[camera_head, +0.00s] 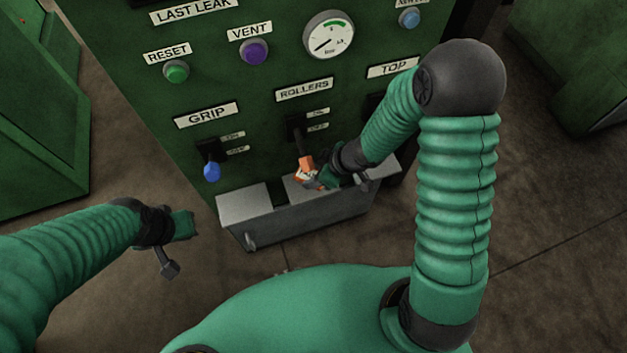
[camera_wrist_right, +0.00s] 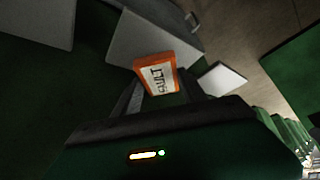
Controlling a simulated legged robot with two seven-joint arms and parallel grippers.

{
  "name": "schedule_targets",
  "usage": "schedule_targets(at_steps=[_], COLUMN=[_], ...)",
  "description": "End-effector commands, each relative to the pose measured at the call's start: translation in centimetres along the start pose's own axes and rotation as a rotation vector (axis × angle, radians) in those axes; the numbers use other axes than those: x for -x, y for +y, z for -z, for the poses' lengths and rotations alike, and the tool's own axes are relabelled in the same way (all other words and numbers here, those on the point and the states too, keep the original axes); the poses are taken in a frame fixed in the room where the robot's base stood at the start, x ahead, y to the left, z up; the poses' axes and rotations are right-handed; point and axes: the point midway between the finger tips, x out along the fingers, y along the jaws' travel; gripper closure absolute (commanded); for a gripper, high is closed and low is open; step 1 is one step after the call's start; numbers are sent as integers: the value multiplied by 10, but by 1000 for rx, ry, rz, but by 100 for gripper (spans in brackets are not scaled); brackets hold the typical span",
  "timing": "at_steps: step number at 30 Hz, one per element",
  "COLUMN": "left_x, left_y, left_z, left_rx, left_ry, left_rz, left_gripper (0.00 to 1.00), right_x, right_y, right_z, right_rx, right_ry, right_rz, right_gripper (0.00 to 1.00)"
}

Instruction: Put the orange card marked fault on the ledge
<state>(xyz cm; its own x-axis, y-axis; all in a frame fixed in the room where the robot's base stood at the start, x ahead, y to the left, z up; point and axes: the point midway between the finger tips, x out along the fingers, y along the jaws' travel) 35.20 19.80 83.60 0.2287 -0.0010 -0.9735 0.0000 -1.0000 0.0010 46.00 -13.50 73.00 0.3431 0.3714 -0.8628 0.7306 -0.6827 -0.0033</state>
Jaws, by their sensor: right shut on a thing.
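The orange card (camera_head: 306,166) has a white face; in the right wrist view the card (camera_wrist_right: 155,74) shows the word FAULT. My right gripper (camera_head: 317,180) is shut on it, with a finger on either side in the wrist view. The grey ledge (camera_head: 300,222) juts from the foot of the green panel. The card is over or at its middle part; I cannot tell whether it touches. A grey surface, apparently the ledge (camera_wrist_right: 145,38), lies behind the card in the wrist view. My left gripper (camera_head: 190,224) is left of the ledge, and its fingers are too small to read.
The green panel carries a blue-tipped GRIP lever (camera_head: 211,170), a dark ROLLERS lever (camera_head: 295,128), a green RESET button (camera_head: 176,71), a purple VENT button (camera_head: 254,51) and a gauge (camera_head: 329,35). Green cabinets (camera_head: 35,120) stand at both sides. The brown floor is open.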

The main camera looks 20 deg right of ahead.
Motion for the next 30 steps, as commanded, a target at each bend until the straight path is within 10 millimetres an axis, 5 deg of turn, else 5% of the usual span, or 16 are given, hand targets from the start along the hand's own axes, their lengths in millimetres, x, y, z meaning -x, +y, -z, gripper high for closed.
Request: schedule_targets(at_steps=[5,14,15,18,20,30], left_x=[-31,-28,-29,-28,-28,-19], left_y=[0,0,0,0,0,0], left_z=[-8,-7,-7,-7,-7,-4], left_rx=[0,0,0,0,0,0], left_ry=[0,0,0,0,0,0], left_rz=[0,0,0,0,0,0], left_gripper=[100,100,100,100,100,100], right_x=[-36,-34,-35,-34,-34,-20], right_y=[-1,-1,-1,-1,-1,0], right_z=[-16,-16,-16,-16,-16,-13], right_rx=[-1,-1,-1,-1,-1,-1], right_ry=[0,0,0,0,0,1], right_rz=[1,0,1,0,0,-1], right_gripper=[90,97,50,37,29,29])
